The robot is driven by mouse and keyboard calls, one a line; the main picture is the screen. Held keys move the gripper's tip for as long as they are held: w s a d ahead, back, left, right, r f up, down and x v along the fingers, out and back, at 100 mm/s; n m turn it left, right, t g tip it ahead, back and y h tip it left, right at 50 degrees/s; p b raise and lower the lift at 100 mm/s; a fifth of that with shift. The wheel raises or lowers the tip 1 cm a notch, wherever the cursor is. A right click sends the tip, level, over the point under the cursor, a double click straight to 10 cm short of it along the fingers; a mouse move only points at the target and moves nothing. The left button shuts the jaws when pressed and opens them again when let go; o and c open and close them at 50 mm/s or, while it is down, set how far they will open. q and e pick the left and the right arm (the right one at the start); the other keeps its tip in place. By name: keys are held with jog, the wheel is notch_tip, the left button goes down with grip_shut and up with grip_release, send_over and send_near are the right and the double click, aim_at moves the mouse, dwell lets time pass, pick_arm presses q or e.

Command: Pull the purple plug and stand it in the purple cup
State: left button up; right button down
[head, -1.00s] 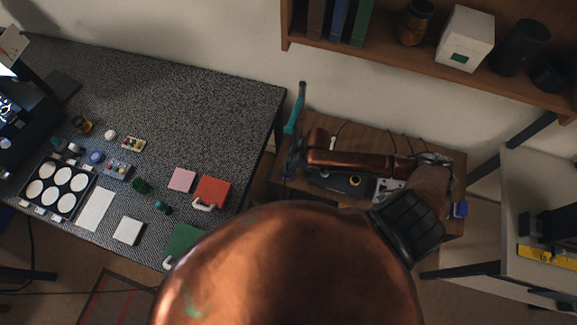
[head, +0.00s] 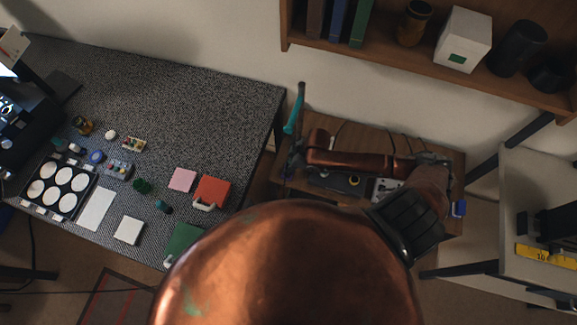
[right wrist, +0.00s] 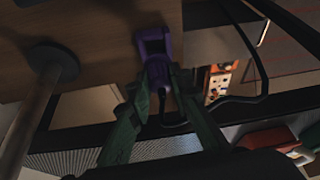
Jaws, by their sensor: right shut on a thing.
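The purple plug (right wrist: 158,74) sits between the two dark green fingertips of my right gripper (right wrist: 160,84) in the right wrist view. The gripper is shut on it, and a black cable leaves its lower end. In the head view my right gripper (head: 294,160) is at the left end of the small wooden table, small and partly hidden. I cannot make out the purple cup for certain. My left gripper is not in view.
The wooden table (head: 390,145) carries dark gear and cables. A teal-handled tool (head: 292,122) rises by its left end. The speckled workbench (head: 190,95) holds several small parts. In the right wrist view a rod (right wrist: 28,120) and a looping black cable (right wrist: 258,70) are near.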

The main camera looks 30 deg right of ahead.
jog(key=shift+f+b, duration=0.35)
jog(key=shift+f, duration=1.15)
dwell(0.7)
jog(key=c, duration=1.7)
grip_release()
jog(key=v, duration=1.2)
jog(key=shift+s, duration=0.1)
